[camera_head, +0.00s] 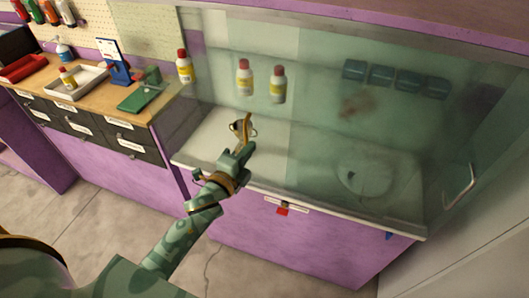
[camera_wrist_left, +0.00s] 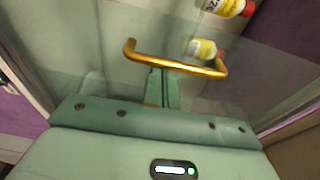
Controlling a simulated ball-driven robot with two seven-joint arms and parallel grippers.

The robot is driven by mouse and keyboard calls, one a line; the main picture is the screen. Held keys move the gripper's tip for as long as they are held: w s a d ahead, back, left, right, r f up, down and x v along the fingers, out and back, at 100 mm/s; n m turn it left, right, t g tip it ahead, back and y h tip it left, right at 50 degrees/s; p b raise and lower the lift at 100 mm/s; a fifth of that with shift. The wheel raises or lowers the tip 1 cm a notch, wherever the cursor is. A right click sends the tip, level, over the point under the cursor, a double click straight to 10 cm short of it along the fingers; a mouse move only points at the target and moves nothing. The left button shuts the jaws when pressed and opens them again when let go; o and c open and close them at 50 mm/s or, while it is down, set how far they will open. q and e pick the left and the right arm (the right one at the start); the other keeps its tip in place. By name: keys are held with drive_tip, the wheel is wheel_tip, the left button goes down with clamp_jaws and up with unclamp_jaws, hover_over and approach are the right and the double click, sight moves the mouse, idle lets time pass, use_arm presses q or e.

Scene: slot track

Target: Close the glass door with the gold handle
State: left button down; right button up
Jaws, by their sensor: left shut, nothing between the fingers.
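The gold handle (camera_head: 240,127) is on a glass pane at the left part of the cabinet front. In the left wrist view the handle (camera_wrist_left: 175,62) is a bent gold bar crossing just beyond my fingers. My left gripper (camera_head: 241,151) is shut and empty, its fingertips close to the handle. In the left wrist view the shut fingers (camera_wrist_left: 163,88) point at the middle of the bar; I cannot tell whether they touch it. The glass (camera_head: 265,130) is greenish and see-through, and I cannot tell how far the door stands open. My right gripper is out of view.
A silver handle (camera_head: 460,187) is on the glass at the far right. Behind the glass are several bottles (camera_head: 245,78), blue blocks (camera_head: 382,74) and a round pale thing (camera_head: 364,177). A wooden bench (camera_head: 165,92) with drawers stands left. Grey floor (camera_head: 110,225) lies in front.

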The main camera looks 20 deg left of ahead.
use_arm(q)
drive_tip(key=s+a+b, duration=0.1)
drive_tip(key=a+b, duration=0.2)
drive_tip(key=a, duration=2.6)
drive_tip(key=shift+a, duration=0.3)
drive_tip(key=shift+r, duration=0.15)
